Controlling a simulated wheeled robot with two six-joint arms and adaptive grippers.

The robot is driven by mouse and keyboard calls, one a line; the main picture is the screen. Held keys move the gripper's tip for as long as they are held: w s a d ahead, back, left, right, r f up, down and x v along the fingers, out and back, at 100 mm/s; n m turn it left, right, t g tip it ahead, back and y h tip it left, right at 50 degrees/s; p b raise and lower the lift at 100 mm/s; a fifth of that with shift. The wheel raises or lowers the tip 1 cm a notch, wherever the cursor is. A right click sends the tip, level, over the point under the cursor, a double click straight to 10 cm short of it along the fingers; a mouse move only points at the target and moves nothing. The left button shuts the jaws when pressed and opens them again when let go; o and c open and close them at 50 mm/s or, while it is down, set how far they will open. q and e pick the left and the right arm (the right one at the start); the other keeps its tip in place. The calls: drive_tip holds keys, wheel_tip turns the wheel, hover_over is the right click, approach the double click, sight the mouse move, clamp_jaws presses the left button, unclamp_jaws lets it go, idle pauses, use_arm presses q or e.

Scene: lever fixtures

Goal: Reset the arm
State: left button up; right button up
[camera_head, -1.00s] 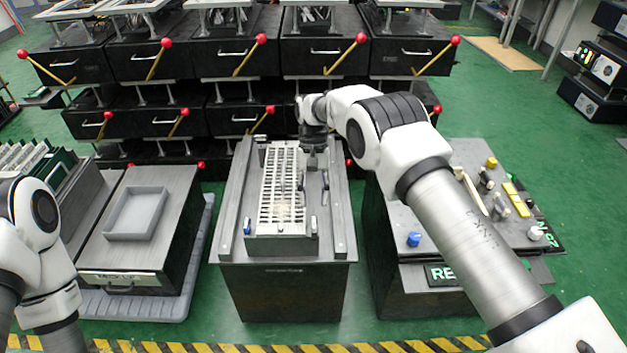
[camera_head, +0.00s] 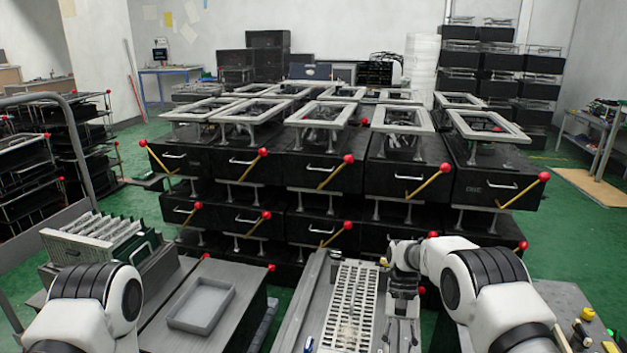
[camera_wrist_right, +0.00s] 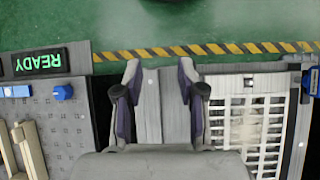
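My right arm comes in from the right in the head view. Its gripper (camera_head: 402,325) points down over the right side of the centre bench, beside the slotted white rack (camera_head: 350,305). In the right wrist view the gripper (camera_wrist_right: 160,82) has its two fingers apart, with only grey bench surface showing between them. The rack (camera_wrist_right: 255,125) lies to the right of the fingers there. My left arm shows at the lower left of the head view as white and black joints; its gripper is out of view.
Black drawer units (camera_head: 320,175) with several red-knobbed levers (camera_head: 330,172) stand behind the benches. A grey tray (camera_head: 183,322) sits on the left bench. The right-hand panel has a READY display (camera_wrist_right: 38,62) and blue knob (camera_wrist_right: 63,92). Green floor (camera_wrist_right: 200,25) is open beyond the yellow-black stripe.

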drive_tip(key=s+d+f, duration=0.1)
drive_tip(key=s+f, duration=0.5)
drive_tip(key=s, duration=0.4)
drive_tip(key=s+d+f+n+h, duration=0.1)
drive_tip(key=s+f, duration=0.4)
drive_tip(key=s, duration=0.5)
drive_tip(key=s+d+f, duration=0.2)
drive_tip(key=s+f, duration=0.4)
drive_tip(key=s, duration=0.5)
drive_tip(key=s+r+n+t, duration=0.1)
drive_tip(key=s+r+t, duration=0.15)
drive_tip(key=s, duration=0.45)
drive_tip(key=w+r+n+t+p, duration=0.1)
drive_tip(key=w+r+t+p, duration=0.3)
drive_tip(key=r+p, duration=1.1)
drive_tip(key=shift+w, duration=0.45)
